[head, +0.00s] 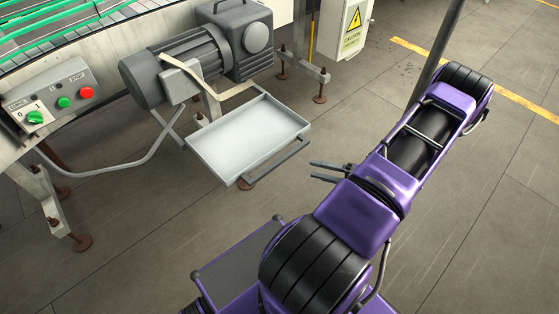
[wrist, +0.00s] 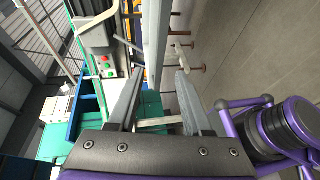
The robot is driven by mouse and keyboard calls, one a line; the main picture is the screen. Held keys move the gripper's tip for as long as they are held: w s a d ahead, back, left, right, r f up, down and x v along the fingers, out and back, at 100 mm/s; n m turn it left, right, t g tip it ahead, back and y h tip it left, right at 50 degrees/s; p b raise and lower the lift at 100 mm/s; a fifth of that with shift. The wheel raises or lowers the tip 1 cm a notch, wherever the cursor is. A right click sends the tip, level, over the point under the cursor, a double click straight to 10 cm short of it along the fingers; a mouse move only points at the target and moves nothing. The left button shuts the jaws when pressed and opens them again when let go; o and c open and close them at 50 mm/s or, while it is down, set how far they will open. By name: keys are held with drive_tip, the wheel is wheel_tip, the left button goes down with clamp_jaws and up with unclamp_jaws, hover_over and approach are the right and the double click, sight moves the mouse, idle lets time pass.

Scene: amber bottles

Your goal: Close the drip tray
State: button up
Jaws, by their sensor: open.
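The drip tray (head: 245,135) is a shallow, pale grey metal tray. In the head view it sticks out from below the motor at the conveyor's side and looks empty. A dark bar handle (head: 275,163) runs along its front right edge. My gripper (head: 312,170) is open and empty, just right of the handle and apart from it, with its fingers pointing at it. In the wrist view my open gripper (wrist: 160,96) shows both fingers. A long pale grey bar stands beyond them; I cannot tell whether it is part of the tray.
A grey motor and gearbox (head: 195,60) hang above the tray's back. A control box (head: 50,92) with green and red buttons is at the left. Conveyor feet (head: 80,242) stand on the tiled floor. The floor in front of the tray (head: 150,230) is clear.

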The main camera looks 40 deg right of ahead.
sight(280, 160)
drive_tip(key=x, duration=1.3)
clamp_jaws()
idle(1.0)
